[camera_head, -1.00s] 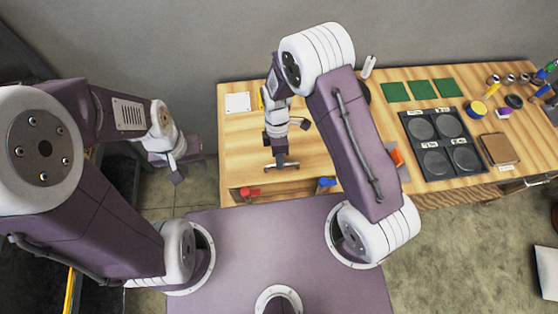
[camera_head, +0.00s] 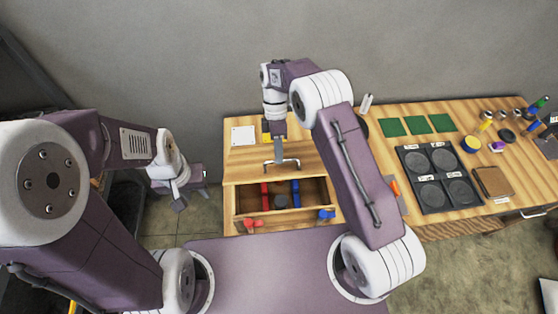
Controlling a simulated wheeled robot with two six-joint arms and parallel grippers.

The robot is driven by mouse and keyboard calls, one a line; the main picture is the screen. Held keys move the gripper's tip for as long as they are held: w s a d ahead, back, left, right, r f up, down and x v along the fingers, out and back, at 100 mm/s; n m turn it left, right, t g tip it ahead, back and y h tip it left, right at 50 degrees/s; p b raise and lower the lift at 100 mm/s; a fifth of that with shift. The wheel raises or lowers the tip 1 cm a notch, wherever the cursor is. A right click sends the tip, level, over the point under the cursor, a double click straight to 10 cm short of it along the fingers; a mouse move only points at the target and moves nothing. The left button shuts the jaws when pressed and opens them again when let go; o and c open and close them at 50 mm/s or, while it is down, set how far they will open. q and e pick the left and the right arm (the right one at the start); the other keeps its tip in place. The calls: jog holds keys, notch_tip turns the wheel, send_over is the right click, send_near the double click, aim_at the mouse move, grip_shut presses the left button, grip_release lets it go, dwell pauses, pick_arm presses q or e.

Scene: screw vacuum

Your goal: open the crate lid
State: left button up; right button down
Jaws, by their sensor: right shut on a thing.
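The wooden crate (camera_head: 234,213) sits at the table's near left edge. Its wooden lid (camera_head: 245,170) is back toward the wall, and the front part of the crate is uncovered. A grey metal handle (camera_head: 294,163) stands on the lid. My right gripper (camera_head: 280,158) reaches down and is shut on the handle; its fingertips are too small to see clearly. Red and blue items (camera_head: 296,193) and a dark round thing (camera_head: 281,201) show in the crate's compartments. My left gripper (camera_head: 178,203) hangs over the floor, left of the table, apart from the crate.
Red-handled (camera_head: 250,225) and blue-handled (camera_head: 326,214) things are at the crate's front. To the right are green squares (camera_head: 416,124), a dark tray with round pads (camera_head: 438,177) and a brown block (camera_head: 493,181). A white sheet (camera_head: 243,135) lies behind the lid.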

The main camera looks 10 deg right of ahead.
jog(key=shift+w+d, duration=0.1)
jog(key=shift+w, duration=0.25)
